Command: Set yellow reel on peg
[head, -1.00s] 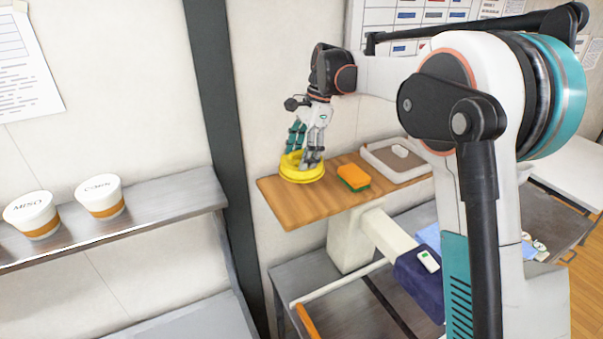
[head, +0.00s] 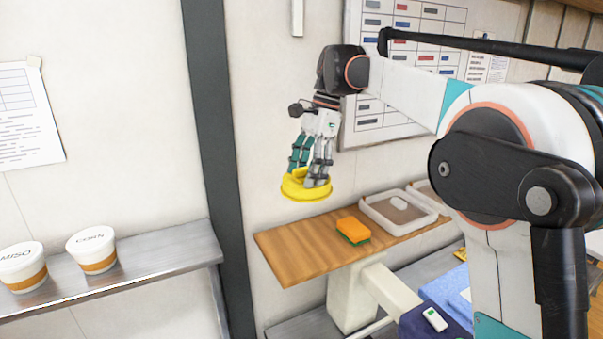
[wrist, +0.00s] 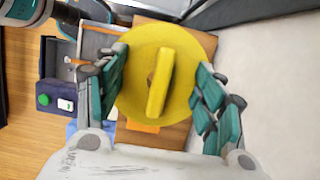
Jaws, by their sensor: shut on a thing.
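The yellow reel (head: 306,186) is in my gripper (head: 312,172) and hangs in the air above the wooden shelf board. In the wrist view the yellow reel (wrist: 145,98) shows as a round disc with a raised bar across its middle. The teal and grey fingers of my gripper (wrist: 162,88) stand on either side of it. Exactly where the fingers touch the reel is hard to tell. I cannot make out a peg in either view.
The wooden board (head: 300,252) holds an orange and green sponge (head: 353,230) and a white tray (head: 385,212) to its right. Tubs marked MISO (head: 22,268) and CORN (head: 92,250) stand on a metal shelf (head: 150,262) at left. A dark post (head: 210,120) rises between them.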

